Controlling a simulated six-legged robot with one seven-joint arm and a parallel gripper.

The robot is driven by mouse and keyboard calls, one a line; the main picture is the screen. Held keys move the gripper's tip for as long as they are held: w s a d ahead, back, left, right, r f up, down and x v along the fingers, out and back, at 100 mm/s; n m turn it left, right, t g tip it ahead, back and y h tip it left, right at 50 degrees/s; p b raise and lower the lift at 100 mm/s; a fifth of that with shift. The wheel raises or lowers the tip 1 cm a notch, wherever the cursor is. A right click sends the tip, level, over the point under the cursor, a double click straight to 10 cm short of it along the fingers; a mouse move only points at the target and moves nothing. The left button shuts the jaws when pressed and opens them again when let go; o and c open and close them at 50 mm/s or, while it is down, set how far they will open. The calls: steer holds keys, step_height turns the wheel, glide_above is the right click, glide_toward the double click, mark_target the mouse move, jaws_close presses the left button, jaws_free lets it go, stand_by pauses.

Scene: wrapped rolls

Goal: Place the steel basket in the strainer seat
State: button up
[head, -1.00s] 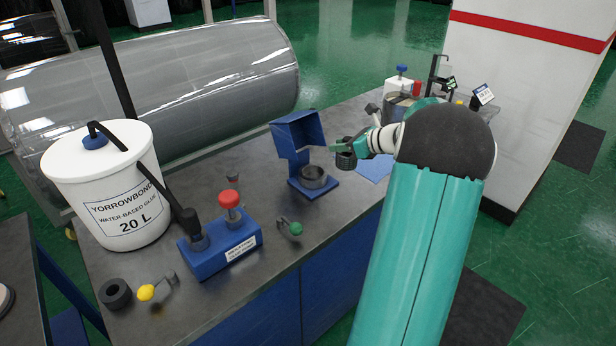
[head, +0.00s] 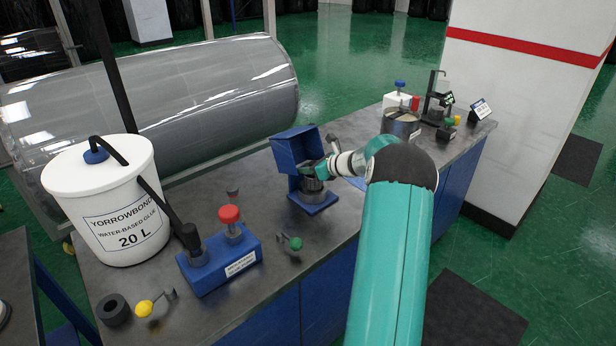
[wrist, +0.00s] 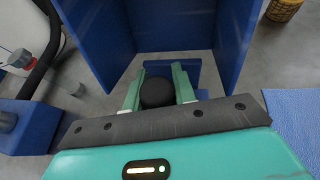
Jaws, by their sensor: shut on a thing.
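The strainer seat is a metal ring (head: 312,187) on a blue stand with a tall folded blue shield (head: 296,150) behind it. My gripper (head: 314,169) is directly above the ring, close to the shield. In the wrist view the two green fingers (wrist: 157,90) are shut on a dark round piece (wrist: 158,92), which I take to be the steel basket. The blue shield (wrist: 170,25) rises in front of it and on both sides. The fingers hide most of the basket in the head view, so I cannot tell whether its lower end is inside the ring.
A blue block (head: 219,262) with a red knob, a green-knobbed piece (head: 294,243), a yellow-knobbed piece (head: 145,308) and a black ring (head: 114,310) lie front left. A white glue bucket (head: 115,215) stands behind them. A metal pot (head: 401,124) stands at the far right.

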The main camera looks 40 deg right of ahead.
mark_target(308, 176)
steer(key=shift+w+f, duration=0.15)
steer(key=shift+f, duration=1.55)
steer(key=shift+f, duration=0.15)
steer(key=o, duration=1)
